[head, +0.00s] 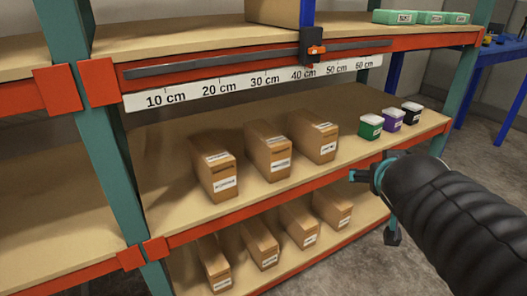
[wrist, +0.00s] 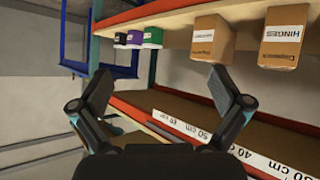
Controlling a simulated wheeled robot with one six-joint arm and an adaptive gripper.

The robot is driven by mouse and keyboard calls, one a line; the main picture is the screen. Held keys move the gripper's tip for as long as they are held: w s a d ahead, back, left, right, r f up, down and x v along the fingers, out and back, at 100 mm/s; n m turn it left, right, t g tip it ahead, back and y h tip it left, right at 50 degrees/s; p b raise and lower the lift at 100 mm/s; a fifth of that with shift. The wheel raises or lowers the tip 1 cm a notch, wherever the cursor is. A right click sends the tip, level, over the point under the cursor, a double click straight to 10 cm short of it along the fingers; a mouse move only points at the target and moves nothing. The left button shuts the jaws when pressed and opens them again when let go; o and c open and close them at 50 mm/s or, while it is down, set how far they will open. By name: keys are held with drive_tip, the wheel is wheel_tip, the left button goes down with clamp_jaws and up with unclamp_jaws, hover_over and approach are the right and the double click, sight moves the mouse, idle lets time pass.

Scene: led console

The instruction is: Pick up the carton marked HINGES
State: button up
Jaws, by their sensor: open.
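The carton marked HINGES (wrist: 285,38) is a brown cardboard box with a white label, at the upper right of the wrist view, which looks upside down. By its order from the small tubs it matches the middle carton (head: 268,150) on the middle shelf in the head view, where labels are too small to read. My gripper (wrist: 165,100) is open with nothing between its fingers. In the head view my gripper (head: 365,176) is in front of the shelf edge, right of the cartons and apart from them.
Similar cartons stand left (head: 214,170) and right (head: 318,136) of it. Green (head: 370,127), purple (head: 393,119) and black (head: 411,113) tubs stand farther right. Several cartons fill the lower shelf. The upper shelf carries a ruler (head: 265,82) with a slider (head: 312,48). A teal post (head: 115,140) is at left.

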drive_tip(key=w+a+r+n+t+y, duration=0.2)
drive_tip(key=w+a+r+t, duration=0.15)
drive_tip(key=w, duration=0.35)
drive_tip(key=n+g+y+b, duration=0.25)
drive_tip(key=n+y, duration=0.25)
drive_tip(key=y, duration=0.3)
approach(268, 133)
drive_tip(key=w+a+b, duration=0.1)
drive_tip(key=w+f+b, duration=0.1)
drive_tip(key=shift+w+a+g, duration=0.35)
drive_tip(key=shift+g, duration=0.05)
drive_tip(key=b+x, duration=0.3)
drive_tip(key=x, duration=0.2)
drive_tip(key=shift+d+f, duration=0.15)
drive_tip(key=shift+w+a, duration=0.25)
drive_tip(key=shift+w, duration=0.1)
drive_tip(key=c, duration=1.8)
drive_tip(key=shift+c, duration=0.5)
drive_tip(key=shift+r, duration=0.2)
